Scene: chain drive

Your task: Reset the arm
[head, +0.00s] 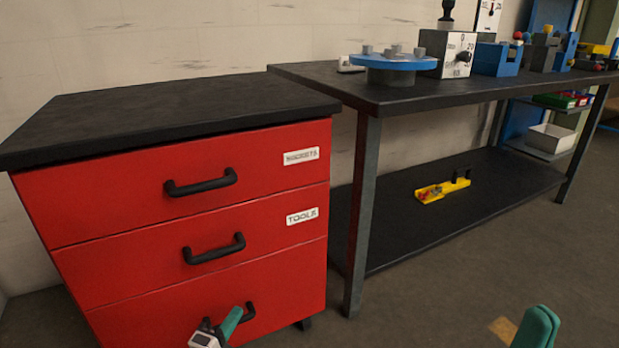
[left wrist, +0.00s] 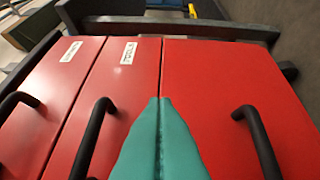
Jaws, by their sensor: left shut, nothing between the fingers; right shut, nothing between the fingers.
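My left gripper (head: 229,323) is at the bottom of the head view, in front of the lowest drawer of the red cabinet (head: 255,173). In the left wrist view its teal fingers (left wrist: 162,102) are pressed together with nothing between them, in front of the red drawer fronts and between two black handles. My right gripper (head: 541,318) shows at the lower right edge of the head view as a teal fingertip piece over the floor. It is shut and empty, apart from any object.
The cabinet has three shut drawers with black handles, the middle one labelled TOOLS (head: 302,216). A dark workbench (head: 430,95) to its right carries a blue round fixture (head: 392,62) and other devices. A yellow tray (head: 441,190) lies on its lower shelf. Floor in front is clear.

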